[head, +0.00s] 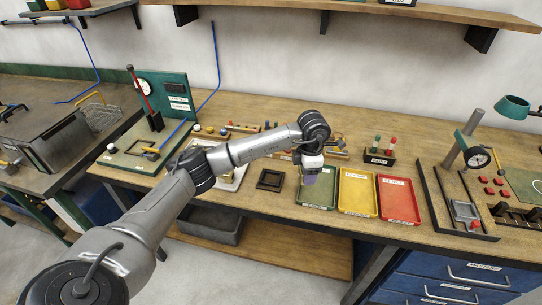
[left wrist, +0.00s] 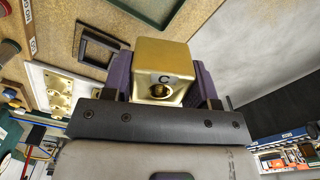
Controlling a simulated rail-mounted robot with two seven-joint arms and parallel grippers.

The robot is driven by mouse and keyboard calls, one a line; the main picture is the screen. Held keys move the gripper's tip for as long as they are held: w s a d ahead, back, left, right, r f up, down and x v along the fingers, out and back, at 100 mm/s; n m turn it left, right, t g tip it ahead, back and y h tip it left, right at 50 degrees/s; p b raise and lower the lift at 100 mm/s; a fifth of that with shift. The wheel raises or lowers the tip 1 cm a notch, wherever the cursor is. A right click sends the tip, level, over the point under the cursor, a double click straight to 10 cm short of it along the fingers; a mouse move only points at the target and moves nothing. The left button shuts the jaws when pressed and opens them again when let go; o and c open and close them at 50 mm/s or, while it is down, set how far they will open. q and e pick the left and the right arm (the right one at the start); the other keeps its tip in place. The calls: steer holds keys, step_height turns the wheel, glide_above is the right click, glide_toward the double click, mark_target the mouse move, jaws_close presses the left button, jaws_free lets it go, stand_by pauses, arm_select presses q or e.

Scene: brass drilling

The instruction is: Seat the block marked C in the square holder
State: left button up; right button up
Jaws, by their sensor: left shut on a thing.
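The block marked C (left wrist: 163,66) is a brass cube with a hole in the face below its letter. My left gripper (head: 311,178) is shut on it, with a purple finger on each side in the left wrist view (left wrist: 163,80). In the head view the block cannot be made out at the gripper. The square holder (head: 257,180), a dark square frame, lies on the bench just left of the gripper. It also shows in the left wrist view (left wrist: 84,40), apart from the block. My right gripper is not in view.
A green tray (head: 303,203), a yellow tray (head: 343,207) and a red tray (head: 384,218) sit right of the holder. A pale plate with brass parts (left wrist: 49,95) lies on its other side. A lever press (head: 152,120) stands at the left, and a gauge fixture (head: 430,205) at the right.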

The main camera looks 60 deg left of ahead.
arm_select(q)
steer(key=s+a+f+n, duration=0.2)
steer(key=s+a+n, duration=0.2)
steer(key=a+n, duration=0.85)
steer(key=n+b, duration=0.1)
steer(key=b, duration=0.2)
glide_above(271, 179)
step_height(271, 179, down, 5)
steer(key=shift+d, duration=0.1)
steer(key=shift+f, duration=0.55)
steer(key=shift+f+p, duration=0.35)
steer(key=shift+f, duration=0.2)
stand_by(2.5)
steer(key=shift+f, duration=0.3)
stand_by(0.4)
steer(key=shift+f, duration=0.1)
stand_by(0.7)
